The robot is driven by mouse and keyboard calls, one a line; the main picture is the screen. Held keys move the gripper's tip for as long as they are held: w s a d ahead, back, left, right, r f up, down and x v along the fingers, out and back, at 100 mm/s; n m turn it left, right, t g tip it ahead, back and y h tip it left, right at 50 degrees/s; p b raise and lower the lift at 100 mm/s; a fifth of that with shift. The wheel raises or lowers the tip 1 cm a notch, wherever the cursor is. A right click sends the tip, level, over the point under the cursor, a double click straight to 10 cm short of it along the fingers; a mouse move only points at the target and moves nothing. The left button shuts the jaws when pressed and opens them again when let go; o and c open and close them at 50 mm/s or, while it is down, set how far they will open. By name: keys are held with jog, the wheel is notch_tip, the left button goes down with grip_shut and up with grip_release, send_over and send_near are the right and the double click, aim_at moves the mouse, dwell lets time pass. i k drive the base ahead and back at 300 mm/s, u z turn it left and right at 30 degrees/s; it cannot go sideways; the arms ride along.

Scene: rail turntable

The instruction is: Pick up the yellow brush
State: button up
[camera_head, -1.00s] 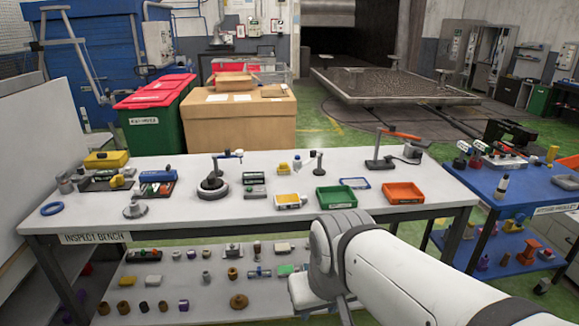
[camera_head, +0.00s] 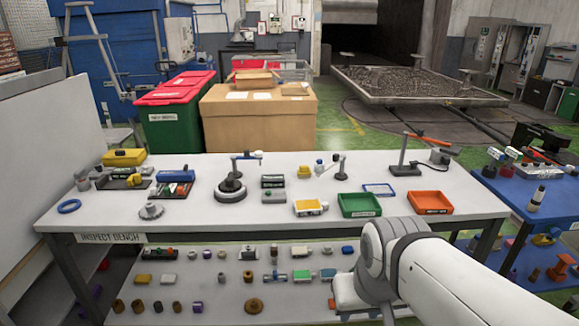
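No yellow thing can be told for sure as the brush at this size. A larger yellow case-like block (camera_head: 124,157) is at the back left. A small yellow block (camera_head: 144,279) lies on the lower shelf. My white arm enters from the lower right and bends in front of the bench's front edge. My gripper's fingers are not visible.
A green tray (camera_head: 359,205) and an orange tray (camera_head: 430,202) sit at the bench's right part. A desk lamp-like stand (camera_head: 403,168) and a round-based stand (camera_head: 230,190) rise from the top. A blue table (camera_head: 513,196) stands right.

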aim_at(304, 172)
jog(key=i, duration=1.85)
jog(key=z, duration=0.05)
